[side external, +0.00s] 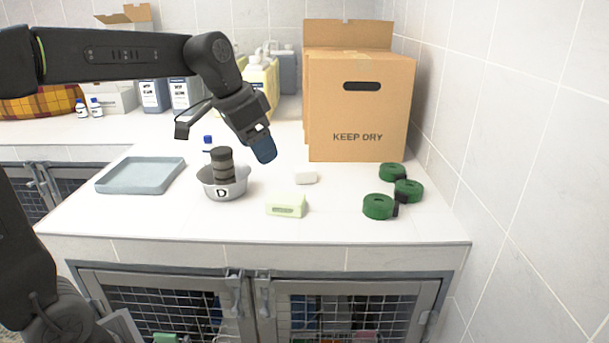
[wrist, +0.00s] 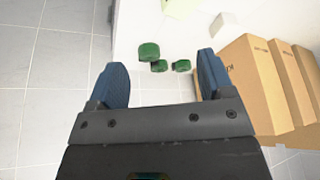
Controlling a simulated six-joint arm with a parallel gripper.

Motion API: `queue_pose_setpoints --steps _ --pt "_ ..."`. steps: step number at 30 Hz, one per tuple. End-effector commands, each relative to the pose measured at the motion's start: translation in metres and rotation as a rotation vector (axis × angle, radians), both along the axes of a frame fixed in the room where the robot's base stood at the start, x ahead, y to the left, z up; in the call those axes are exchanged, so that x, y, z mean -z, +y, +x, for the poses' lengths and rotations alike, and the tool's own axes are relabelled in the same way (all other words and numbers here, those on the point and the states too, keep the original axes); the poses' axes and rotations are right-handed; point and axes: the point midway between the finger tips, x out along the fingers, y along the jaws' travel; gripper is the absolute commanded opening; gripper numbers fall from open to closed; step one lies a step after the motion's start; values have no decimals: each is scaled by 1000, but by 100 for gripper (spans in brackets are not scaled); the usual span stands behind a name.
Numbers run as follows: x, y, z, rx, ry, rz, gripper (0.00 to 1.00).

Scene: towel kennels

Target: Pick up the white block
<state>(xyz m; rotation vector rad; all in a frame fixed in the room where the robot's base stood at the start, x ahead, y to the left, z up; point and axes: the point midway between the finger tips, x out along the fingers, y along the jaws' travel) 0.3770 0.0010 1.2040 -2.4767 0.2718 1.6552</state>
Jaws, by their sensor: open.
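A small white block (side external: 305,177) lies on the white counter in the side view, between the cardboard box and a pale green block. In the wrist view the white block (wrist: 220,23) shows faintly near the top, right of the pale green block. My gripper (side external: 264,150) has blue fingertips and hangs above the counter, up and left of the white block in the side view. It is apart from the block. In the wrist view my gripper (wrist: 161,76) is open, with nothing between its fingers.
A pale green block (side external: 287,205) sits nearer the front edge. A grey bowl (side external: 223,188) marked D holds a dark stacked item, left of the blocks. A blue-grey tray (side external: 141,175) is further left. Green rolls (side external: 379,206) lie at right. A tall cardboard box (side external: 360,120) stands behind.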

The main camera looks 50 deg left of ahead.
Motion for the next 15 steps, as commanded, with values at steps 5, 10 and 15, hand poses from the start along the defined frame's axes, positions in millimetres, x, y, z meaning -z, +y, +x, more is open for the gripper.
queue_pose_setpoints --steps 5,10,15 --pt "3 44 76 103 25 -8 74" --pt "20 89 133 211 26 -17 74" --pt "38 122 165 289 14 -22 74"
